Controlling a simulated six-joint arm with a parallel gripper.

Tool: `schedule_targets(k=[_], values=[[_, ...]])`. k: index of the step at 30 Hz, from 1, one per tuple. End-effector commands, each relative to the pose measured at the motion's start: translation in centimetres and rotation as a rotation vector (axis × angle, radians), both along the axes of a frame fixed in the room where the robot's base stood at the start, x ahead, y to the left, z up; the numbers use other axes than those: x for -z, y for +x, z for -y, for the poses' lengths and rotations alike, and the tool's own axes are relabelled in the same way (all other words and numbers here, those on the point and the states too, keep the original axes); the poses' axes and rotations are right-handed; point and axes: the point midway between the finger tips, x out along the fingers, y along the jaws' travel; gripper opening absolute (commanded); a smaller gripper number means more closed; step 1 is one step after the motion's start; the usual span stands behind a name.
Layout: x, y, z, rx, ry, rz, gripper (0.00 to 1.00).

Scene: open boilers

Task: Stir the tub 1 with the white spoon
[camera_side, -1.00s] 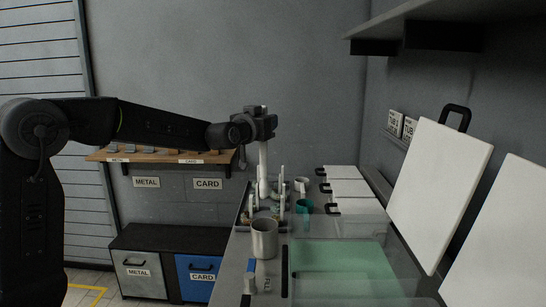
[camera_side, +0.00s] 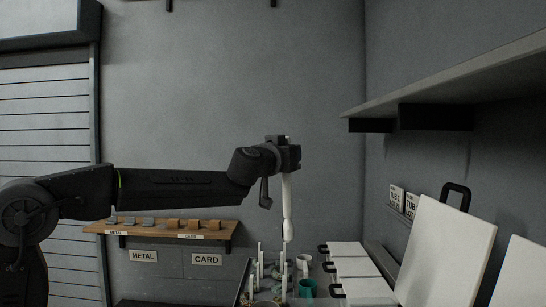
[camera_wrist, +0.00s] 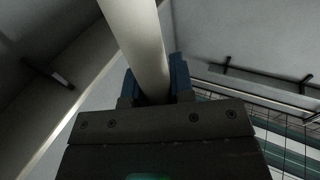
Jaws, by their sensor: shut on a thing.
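My gripper (camera_side: 286,174) is shut on the white spoon (camera_side: 287,208), which hangs upright below it above the tray of upright white items. In the wrist view the spoon's pale shaft (camera_wrist: 138,42) runs between the blue-padded fingers of my gripper (camera_wrist: 155,88). The small TUB labels (camera_side: 404,200) are on the right wall, too small to read surely. Tub 1 cannot be picked out; the front of the bench is below the picture.
A tray (camera_side: 240,285) holds several upright white items. A teal mug (camera_side: 307,288) stands beside it. White lids (camera_side: 350,267) lie to the right, and large white panels (camera_side: 446,250) lean by the wall. A shelf (camera_side: 450,85) overhangs at the right. A wooden shelf (camera_side: 165,228) is behind.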

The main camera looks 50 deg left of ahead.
Motion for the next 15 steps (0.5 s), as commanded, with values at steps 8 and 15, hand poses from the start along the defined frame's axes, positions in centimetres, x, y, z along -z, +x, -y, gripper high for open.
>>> schedule_targets(k=[8, 15], values=[[0.0, -3.2, 10.9, 0.01, 0.012, 0.061, 0.0], [0.3, -6.2, 15.9, -0.002, 0.02, 0.082, 0.0]])
